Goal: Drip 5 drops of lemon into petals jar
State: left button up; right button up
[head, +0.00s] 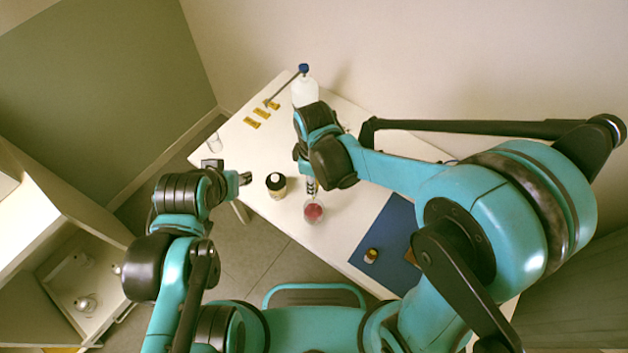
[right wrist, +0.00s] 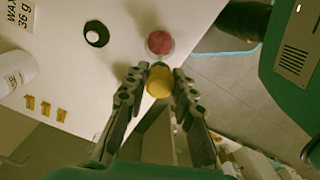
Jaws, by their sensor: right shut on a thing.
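The petals jar (head: 313,212), a small clear jar with pink-red contents, stands on the white table; it also shows in the right wrist view (right wrist: 160,41). My right gripper (head: 311,184) is right beside and above it in the head view. In the right wrist view this gripper (right wrist: 159,72) is shut on a small amber-yellow bottle (right wrist: 159,82), close to the petals jar. No label on the bottle is readable, and its tilt and any drops cannot be made out. My left gripper (head: 244,179) is off the table's left edge, with its fingers too small to judge.
A blue mat (head: 385,235) carries another small amber bottle (head: 371,255). A white bottle with a blue cap (head: 305,92) and yellow pieces (head: 262,112) are at the back. A "WAX 36 g" label (right wrist: 14,18) shows.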

jog(key=shift+f, duration=0.1)
jog(key=shift+f+b, duration=1.7)
jog(key=shift+f, duration=0.15)
grip_shut()
grip_release()
grip_shut()
